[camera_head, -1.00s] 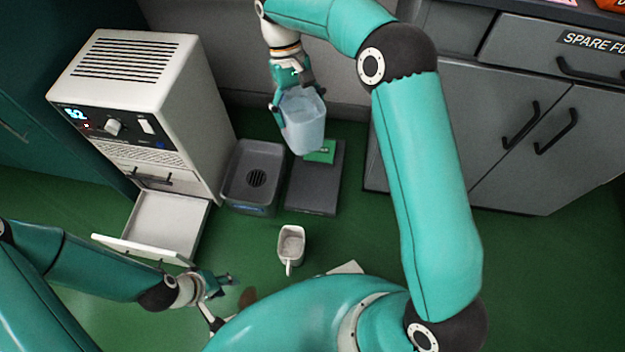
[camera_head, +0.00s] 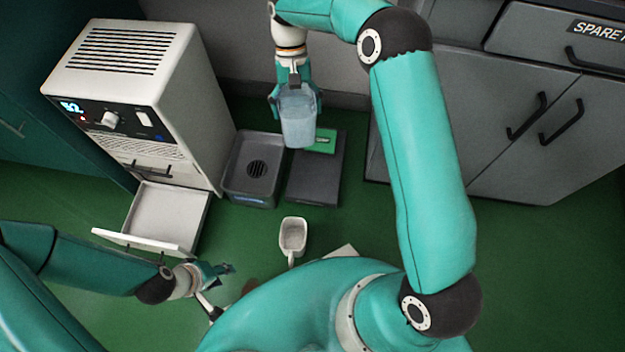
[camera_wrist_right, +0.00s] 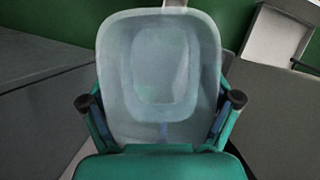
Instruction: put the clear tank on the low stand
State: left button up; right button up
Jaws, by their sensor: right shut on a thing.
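The clear tank (camera_head: 298,122) is a pale, see-through, open-topped box. My right gripper (camera_head: 296,95) is shut on it, with a finger on each side, and holds it nearly upright. The tank fills the middle of the right wrist view (camera_wrist_right: 160,75) between the fingers (camera_wrist_right: 163,105). The low stand (camera_head: 313,188) is a dark flat slab on the green floor, with a green patch (camera_head: 322,142) at its back. In the head view the tank overlaps the stand's back left part and appears above it. My left gripper (camera_head: 222,272) is low at the left, away from the tank; its opening is unclear.
A grey tray with a round grate (camera_head: 240,187) stands just left of the stand. Left of that is a white machine (camera_head: 130,80) with its drawer (camera_head: 165,215) pulled out. Grey cabinets (camera_head: 480,120) are at the right.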

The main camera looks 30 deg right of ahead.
jog(key=w+d+f+m+t+y+b, duration=0.1)
jog(key=d+f+m+t, duration=0.3)
jog(key=f+m, duration=0.7)
jog(key=w+d+f+m+t+y, duration=0.1)
jog(key=d+f+m+t, duration=0.3)
jog(key=f+m, duration=0.65)
jog(key=shift+g, duration=0.5)
jog(key=f+b, duration=0.2)
jog(key=f, duration=0.4)
jog(key=f+b, duration=0.3)
jog(key=f, duration=0.4)
jog(key=d+f+b, duration=0.1)
jog(key=f+b, duration=0.1)
jog(key=f, duration=0.5)
jog(key=shift+s+b, duration=0.25)
jog(key=shift+b, duration=0.15)
jog(key=o, duration=1.4)
jog(key=shift+o, duration=0.8)
